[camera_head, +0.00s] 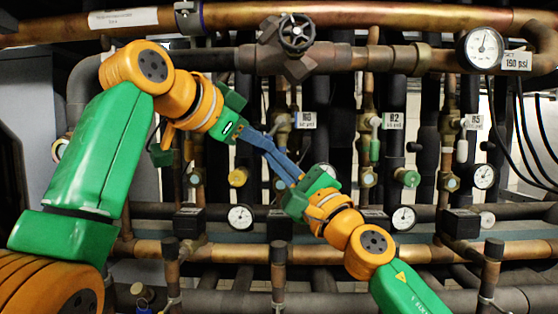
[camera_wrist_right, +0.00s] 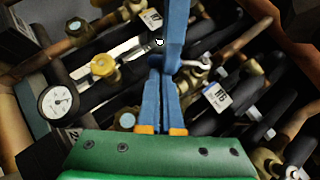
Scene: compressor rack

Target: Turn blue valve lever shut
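My left gripper (camera_head: 262,143) reaches in from the upper left and my right gripper (camera_head: 282,168) from the lower right. Their blue fingers meet or overlap in front of the pipe with the N0 tag. In the right wrist view, my right gripper's two blue fingers (camera_wrist_right: 161,85) lie close together with only a narrow gap. Another blue bar, seemingly a left gripper finger (camera_wrist_right: 174,35), comes down from the top to their tips. I cannot single out the blue valve lever; blue fingers cover that spot. Whether either gripper holds anything is hidden.
A yellow knob (camera_head: 237,177), a green-handled valve (camera_head: 375,149) and a white-handled valve (camera_head: 461,151) sit on nearby pipes. A dark handwheel (camera_head: 296,33) is above. Gauges stand at the upper right (camera_head: 484,48) and below (camera_head: 241,217). Horizontal copper pipes cross below my grippers.

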